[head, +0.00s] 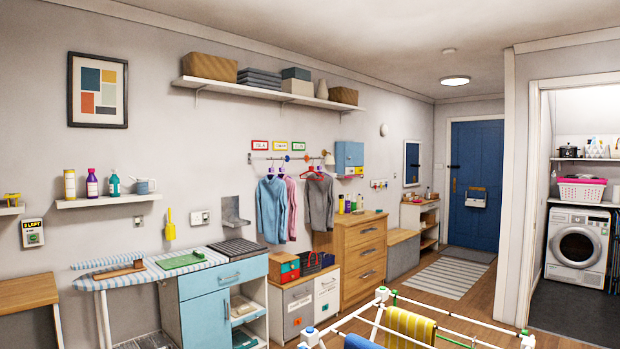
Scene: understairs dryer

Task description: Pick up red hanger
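A red hanger (311,170) hangs from the wall rail (276,157) near its right end. A grey long-sleeved top (318,205) hangs below it and covers its lower part. To its left on the same rail hang a blue top (271,208) and a pink top (290,205), on hangers that look purplish. The hangers are small in this view, so their exact shapes are hard to tell. Neither of my grippers is in view.
A white drying rack (450,327) with a yellow towel (409,326) stands at the front. An ironing board (155,268) and blue cabinet (223,300) stand left. Low cabinets (305,300) and a wooden drawer unit (362,252) stand below the rail. Floor shows near the striped rug (447,277).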

